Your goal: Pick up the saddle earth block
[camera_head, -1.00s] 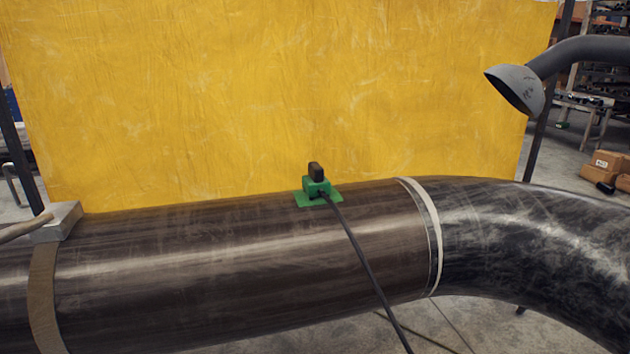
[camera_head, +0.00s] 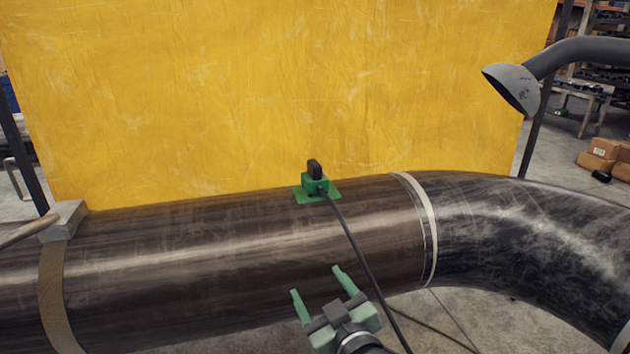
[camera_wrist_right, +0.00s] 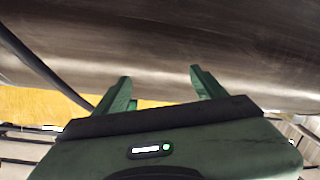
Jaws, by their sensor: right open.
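The saddle earth block (camera_head: 316,184) is a green block on a green base plate with a dark upright knob on top. It sits on top of the dark pipe (camera_head: 200,255), and a black cable runs from it down over the pipe's front. My right gripper (camera_head: 320,281) is open and empty in front of the pipe, below the block and left of the cable. In the right wrist view its two green fingers (camera_wrist_right: 158,80) are apart with the pipe surface beyond them; the block is not seen there. My left gripper is not in view.
The black cable (camera_head: 365,262) hangs close to my right gripper's right side. A pale band (camera_head: 424,225) circles the pipe near the elbow. A grey block with a strap (camera_head: 65,219) sits at left. A grey hood (camera_head: 514,88) hangs upper right. A yellow curtain (camera_head: 270,90) stands behind.

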